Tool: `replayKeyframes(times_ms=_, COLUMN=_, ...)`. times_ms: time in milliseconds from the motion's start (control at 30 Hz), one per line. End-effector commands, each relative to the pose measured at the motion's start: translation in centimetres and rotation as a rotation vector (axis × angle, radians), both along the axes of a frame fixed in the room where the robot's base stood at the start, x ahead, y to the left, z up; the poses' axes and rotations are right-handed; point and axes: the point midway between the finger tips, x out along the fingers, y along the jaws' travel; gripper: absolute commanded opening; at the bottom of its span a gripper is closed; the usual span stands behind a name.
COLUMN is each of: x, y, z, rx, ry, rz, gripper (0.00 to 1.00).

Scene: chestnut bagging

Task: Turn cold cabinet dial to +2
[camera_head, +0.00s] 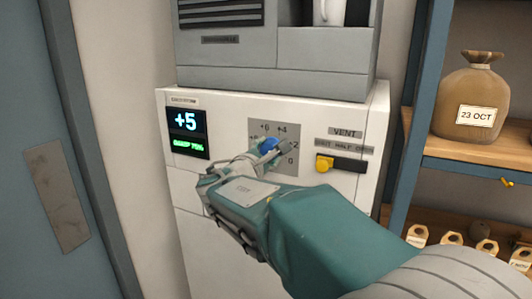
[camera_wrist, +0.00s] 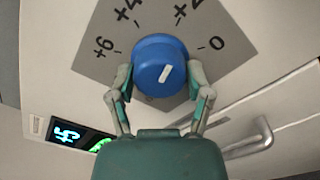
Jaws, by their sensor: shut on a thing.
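The blue dial (camera_wrist: 150,58) sits on a grey scale plate (camera_wrist: 95,62) marked +6, +4, +2 and 0. It carries a short white mark, slanted up and right in the wrist view. My gripper (camera_wrist: 161,82) is shut on the dial, one finger on each side. In the head view my gripper (camera_head: 266,153) partly covers the dial (camera_head: 268,143) and the plate. The cold cabinet (camera_head: 225,108) is white, and its display (camera_head: 186,122) reads +5 above a green line that seems to read DAMP 75%.
A vent slider with a yellow knob (camera_head: 324,163) is right of the dial. A grey machine (camera_head: 270,73) stands on the cabinet. A shelf (camera_head: 470,168) at right holds a brown sack (camera_head: 472,88) tagged 23 OCT. A blue-grey door (camera_head: 45,130) is at left.

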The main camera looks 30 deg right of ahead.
Motion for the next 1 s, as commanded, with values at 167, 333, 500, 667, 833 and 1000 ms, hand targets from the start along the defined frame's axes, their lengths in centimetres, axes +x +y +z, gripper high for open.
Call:
replayKeyframes(times_ms=167, x=0.1, y=-0.1, z=0.1, rx=-0.002, ry=-0.001, rz=0.001, gripper=0.97)
replayKeyframes(times_ms=333, x=0.0, y=0.2, z=0.1, rx=-0.004, ry=0.000, rz=0.001, gripper=0.97)
replayKeyframes(times_ms=500, x=0.0, y=0.3, z=0.1, rx=-0.004, ry=0.000, rz=0.001, gripper=0.97)
replayKeyframes(times_ms=667, x=-0.4, y=1.0, z=0.1, rx=-0.004, ry=-0.001, rz=0.002, gripper=0.97)
replayKeyframes(times_ms=833, x=-2.3, y=3.4, z=0.0, rx=-0.003, ry=-0.001, rz=0.005, gripper=0.97)
replayKeyframes(times_ms=1000, x=-4.4, y=6.2, z=0.0, rx=-0.003, ry=-0.001, rz=0.007, gripper=0.97)
